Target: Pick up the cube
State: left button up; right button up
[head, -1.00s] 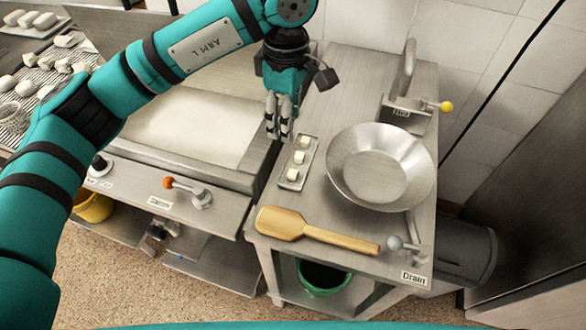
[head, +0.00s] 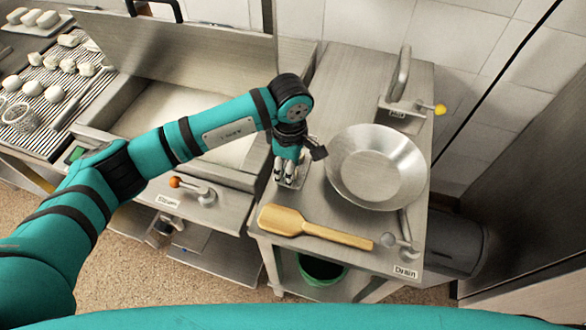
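A small metal tray (head: 300,172) lies on the steel side table, between the griddle and a round metal pan. My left gripper (head: 284,177) points down at this tray, with its fingers low over it. The fingers and wrist cover most of the tray, so the pale cubes are hidden. I cannot tell whether the fingers touch a cube or have one between them. My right gripper is not in view.
The round metal pan (head: 375,167) stands close to the right of my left gripper. A wooden paddle (head: 315,227) lies in front of the tray. A press-like fixture with a yellow knob (head: 440,109) stands at the back. The griddle (head: 180,115) is to the left.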

pick_arm(q)
jog(key=shift+s+f, duration=0.1)
jog(key=shift+f, duration=0.15)
jog(key=c, duration=0.8)
